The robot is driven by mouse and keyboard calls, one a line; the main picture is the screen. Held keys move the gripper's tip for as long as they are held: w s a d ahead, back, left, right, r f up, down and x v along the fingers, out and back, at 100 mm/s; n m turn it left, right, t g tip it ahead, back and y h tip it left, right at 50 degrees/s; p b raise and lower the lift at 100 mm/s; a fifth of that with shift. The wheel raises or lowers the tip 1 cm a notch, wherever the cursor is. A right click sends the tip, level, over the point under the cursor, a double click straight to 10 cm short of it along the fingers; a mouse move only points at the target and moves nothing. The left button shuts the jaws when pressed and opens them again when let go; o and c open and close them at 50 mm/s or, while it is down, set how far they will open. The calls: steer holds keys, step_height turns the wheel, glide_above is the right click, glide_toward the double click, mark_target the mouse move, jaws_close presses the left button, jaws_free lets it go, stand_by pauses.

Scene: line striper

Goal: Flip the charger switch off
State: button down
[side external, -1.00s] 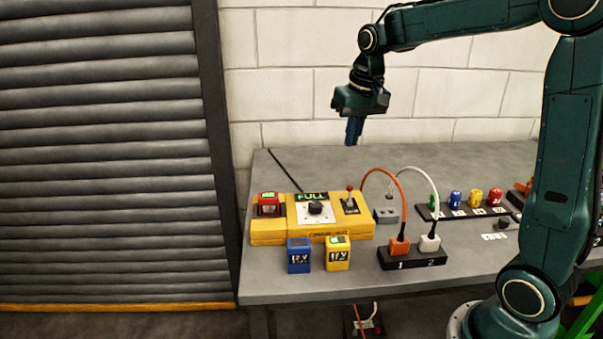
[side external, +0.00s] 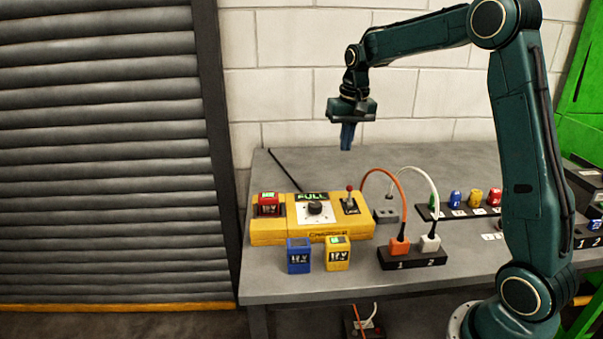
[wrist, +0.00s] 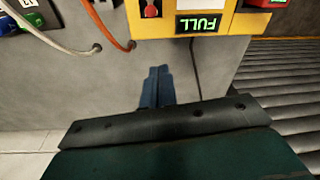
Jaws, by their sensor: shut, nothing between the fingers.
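The yellow charger (side external: 275,232) stands on the grey table, its display (side external: 311,196) reading FULL in green. Its red-tipped toggle switch (side external: 350,196) is on the right part of its top and looks roughly upright; I cannot tell which way it is set. A black knob (side external: 315,208) sits on a white plate left of it. In the wrist view the charger (wrist: 218,22) is at the top, with the switch (wrist: 151,9) cut by the upper edge. My gripper (side external: 347,144) is shut and empty, pointing down, above and behind the charger, apart from it. Its blue fingers show in the wrist view (wrist: 157,75).
A red battery (side external: 268,203) sits in the charger's left bay. A blue battery (side external: 299,256) and yellow battery (side external: 338,253) stand in front. An orange cable (side external: 386,174) and white cable (side external: 424,178) arch from a black socket strip (side external: 412,258). The table behind the charger is mostly clear.

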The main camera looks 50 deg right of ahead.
mark_target(350, 196)
steer(key=shift+f, duration=0.15)
steer(key=shift+s+a+f, duration=0.35)
steer(key=shift+f, duration=1.1)
steer(key=shift+s+a+f, duration=0.3)
steer(key=shift+s+f, duration=0.1)
steer(key=shift+f, duration=1.05)
steer(key=shift+s+a+f, duration=0.35)
steer(key=shift+f, duration=1.1)
